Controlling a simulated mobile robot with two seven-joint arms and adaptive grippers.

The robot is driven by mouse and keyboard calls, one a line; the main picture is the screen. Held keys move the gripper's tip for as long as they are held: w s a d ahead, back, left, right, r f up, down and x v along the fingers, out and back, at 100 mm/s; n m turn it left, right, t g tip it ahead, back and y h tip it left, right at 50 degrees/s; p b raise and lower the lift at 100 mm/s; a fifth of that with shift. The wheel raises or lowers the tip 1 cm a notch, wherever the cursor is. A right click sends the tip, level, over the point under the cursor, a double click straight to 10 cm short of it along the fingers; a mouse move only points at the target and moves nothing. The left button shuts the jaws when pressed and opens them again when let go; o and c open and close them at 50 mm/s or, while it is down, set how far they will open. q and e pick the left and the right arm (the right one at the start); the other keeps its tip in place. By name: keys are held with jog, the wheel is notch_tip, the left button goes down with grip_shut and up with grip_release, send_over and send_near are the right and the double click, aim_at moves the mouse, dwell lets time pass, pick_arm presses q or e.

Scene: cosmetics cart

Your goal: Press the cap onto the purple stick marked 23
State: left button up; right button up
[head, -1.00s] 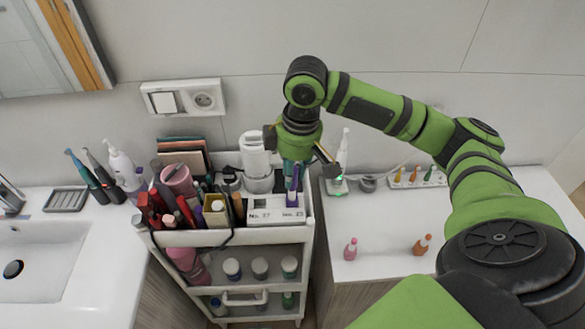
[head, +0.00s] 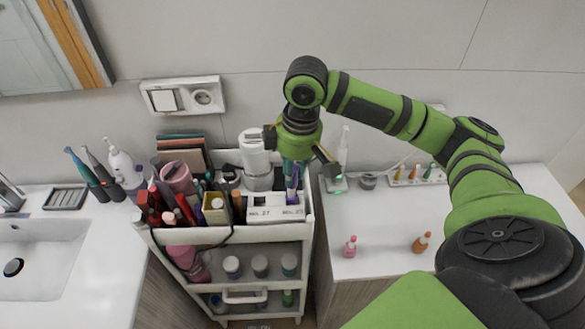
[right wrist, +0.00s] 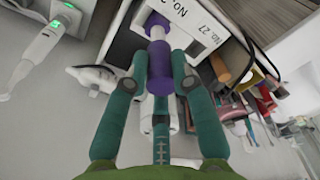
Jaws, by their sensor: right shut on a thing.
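The white holder (head: 265,211) stands on the top tray of the cart, with labels on its front; one reads No. 27 and the other is hard to read now. The purple stick (right wrist: 157,20) stands in it at the label reading "No. 2…", last digit unclear. My right gripper (head: 297,172) is above the holder. In the right wrist view its teal fingers (right wrist: 151,82) are shut on the purple cap (right wrist: 160,72). The cap is in line with the stick, with a short pale section showing between the purple parts. Whether the cap touches the stick's tip is unclear. My left gripper is not in view.
Pens, tubes and a small box (head: 215,209) crowd the tray left of the holder. A white cylinder (head: 256,160) stands behind. A white toothbrush on a green-lit base (head: 337,184) is close right, on the counter. Bottles (head: 350,246) stand farther forward.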

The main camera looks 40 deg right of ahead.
jog(key=shift+f, duration=1.9)
dwell(1.4)
jog(key=o, duration=0.8)
jog(key=o, duration=0.5)
jog(key=shift+r, duration=0.15)
jog(key=shift+r, duration=3.9)
